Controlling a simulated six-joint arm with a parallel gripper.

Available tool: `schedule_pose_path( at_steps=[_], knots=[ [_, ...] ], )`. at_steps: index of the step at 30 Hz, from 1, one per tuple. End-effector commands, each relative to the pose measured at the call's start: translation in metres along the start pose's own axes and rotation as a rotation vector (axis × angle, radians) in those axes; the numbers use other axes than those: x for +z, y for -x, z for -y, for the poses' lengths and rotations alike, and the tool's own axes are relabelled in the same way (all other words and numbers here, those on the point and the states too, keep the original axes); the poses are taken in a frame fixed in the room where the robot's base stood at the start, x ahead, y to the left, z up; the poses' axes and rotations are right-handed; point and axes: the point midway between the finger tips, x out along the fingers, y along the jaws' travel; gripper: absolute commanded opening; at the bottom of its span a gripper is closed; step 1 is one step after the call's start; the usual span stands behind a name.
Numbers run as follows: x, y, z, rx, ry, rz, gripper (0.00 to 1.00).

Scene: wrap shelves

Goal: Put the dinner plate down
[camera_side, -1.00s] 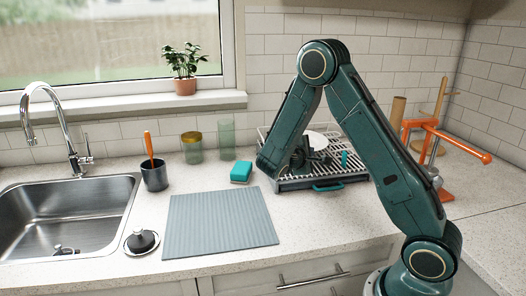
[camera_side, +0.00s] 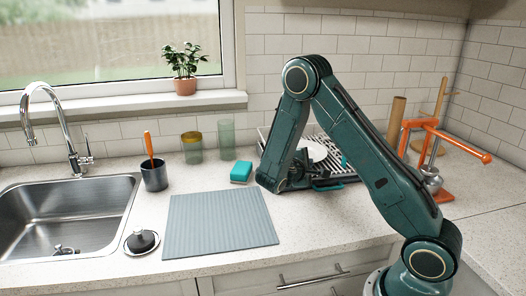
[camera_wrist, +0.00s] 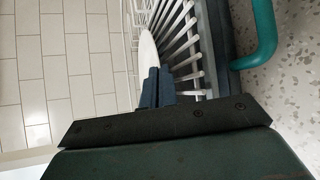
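The white dinner plate (camera_side: 317,152) stands on edge over the dish rack in the side view, partly hidden by my arm. In the wrist view the plate (camera_wrist: 148,52) is seen nearly edge-on, running down to my fingers. My gripper (camera_wrist: 157,86) is shut on the plate's near edge; in the side view my gripper (camera_side: 304,174) is low at the rack's front. The dish rack (camera_side: 350,172) has pale wire tines, which show beside the plate in the wrist view (camera_wrist: 190,62). I cannot tell whether the plate touches the rack's floor.
A teal handle (camera_wrist: 262,35) projects from the rack's front. A grey ribbed mat (camera_side: 220,222), a teal sponge (camera_side: 241,172) and two glass jars are left of the rack. An orange stand (camera_side: 440,150) is on the right. The tiled wall is close behind.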

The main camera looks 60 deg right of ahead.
Motion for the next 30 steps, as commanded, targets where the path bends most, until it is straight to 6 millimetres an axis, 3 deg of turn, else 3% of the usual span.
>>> schedule_pose_path(
  at_steps=[3, 17, 30],
  knots=[
    [0.000, 0.000, 0.001, 0.000, 0.000, 0.000, 0.10],
    [0.000, 0.004, -0.002, 0.000, 0.000, -0.001, 0.10],
    [-0.001, 0.052, -0.002, 0.002, 0.001, -0.004, 0.10]
  ],
)
